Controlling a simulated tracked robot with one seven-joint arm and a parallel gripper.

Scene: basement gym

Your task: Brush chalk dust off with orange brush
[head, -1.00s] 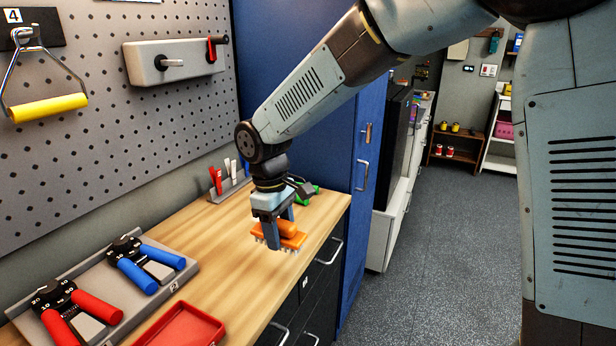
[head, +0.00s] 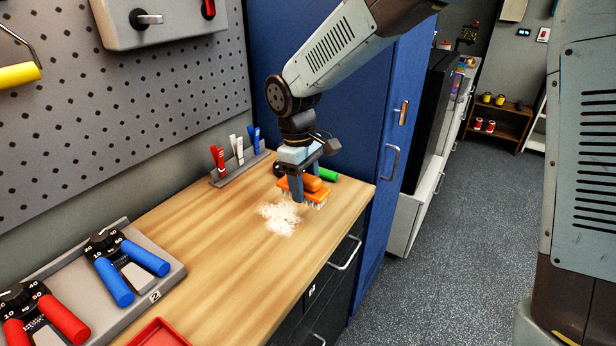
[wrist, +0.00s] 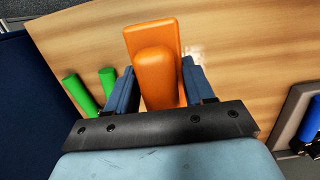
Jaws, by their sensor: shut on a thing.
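My gripper (head: 308,185) is shut on the orange brush (head: 315,185), its blue fingers on either side of the brush's handle. The brush is bristles-down, just right of a patch of white chalk dust (head: 280,217) on the wooden worktop (head: 200,230). I cannot tell whether the bristles touch the wood. In the wrist view the brush (wrist: 155,75) fills the middle between the fingers, and a little of the dust (wrist: 194,55) shows beside it.
Green handles (wrist: 78,93) lie close behind the brush. A rack (head: 240,168) with red, white and blue clips stands by the pegboard. A grey tray (head: 165,285) of hand grippers and a red tray (head: 160,333) are at the front left. A blue cabinet (head: 360,120) closes the far end.

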